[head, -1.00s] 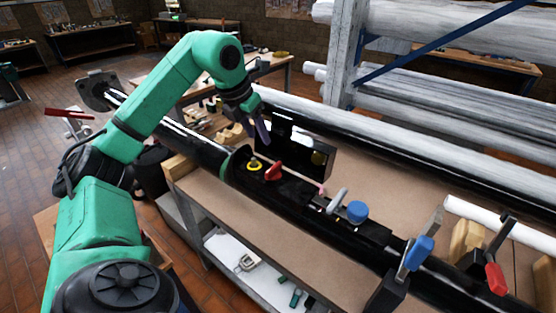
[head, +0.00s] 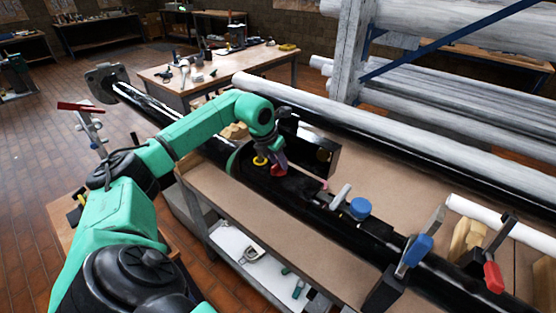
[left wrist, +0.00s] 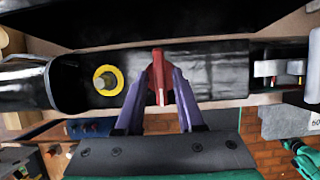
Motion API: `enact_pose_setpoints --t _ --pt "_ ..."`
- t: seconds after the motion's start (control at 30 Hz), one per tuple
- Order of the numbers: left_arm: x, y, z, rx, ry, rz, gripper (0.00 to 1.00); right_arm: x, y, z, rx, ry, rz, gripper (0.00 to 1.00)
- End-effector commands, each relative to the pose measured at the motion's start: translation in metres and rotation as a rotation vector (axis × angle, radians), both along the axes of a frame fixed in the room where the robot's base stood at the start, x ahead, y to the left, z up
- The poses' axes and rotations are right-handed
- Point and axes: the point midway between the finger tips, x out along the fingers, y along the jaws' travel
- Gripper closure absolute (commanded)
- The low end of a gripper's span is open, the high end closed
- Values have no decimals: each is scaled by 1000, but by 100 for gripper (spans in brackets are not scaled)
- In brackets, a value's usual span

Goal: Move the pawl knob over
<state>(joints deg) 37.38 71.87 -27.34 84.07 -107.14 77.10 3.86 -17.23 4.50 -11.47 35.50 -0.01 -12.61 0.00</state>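A red knob (left wrist: 158,72), which I take to be the pawl knob, stands on the black tube beside a yellow ring with a pin (left wrist: 105,80). It also shows in the head view (head: 279,169), partly covered by my gripper. My left gripper (left wrist: 161,78) is down at the red knob, one purple finger on each side of it. The fingertips are very close to its sides; I cannot tell whether they press on it. The left gripper also shows in the head view (head: 271,161). My right gripper is in neither view.
Along the black tube (head: 315,193) are a grey handle (head: 341,196), a blue knob (head: 360,208) and blue- and red-handled clamps (head: 417,250) (head: 494,277). A black upright plate (head: 322,155) stands just behind the red knob. The brown bench top (head: 255,205) in front is clear.

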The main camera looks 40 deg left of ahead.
Motion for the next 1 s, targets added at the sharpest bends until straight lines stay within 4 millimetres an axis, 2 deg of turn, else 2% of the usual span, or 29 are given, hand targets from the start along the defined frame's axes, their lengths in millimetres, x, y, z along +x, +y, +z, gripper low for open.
enact_pose_setpoints --t 0.03,0.07,0.1,0.57,1.0 --pt "0 0 0 0 0 0 87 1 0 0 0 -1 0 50" --pt "0 0 0 0 0 0 98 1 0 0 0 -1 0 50" --pt "0 0 0 0 0 0 100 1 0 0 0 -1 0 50" --pt "0 0 1 0 -1 60 100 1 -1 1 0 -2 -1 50" --pt "2 -3 2 -1 -5 384 100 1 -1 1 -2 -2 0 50"
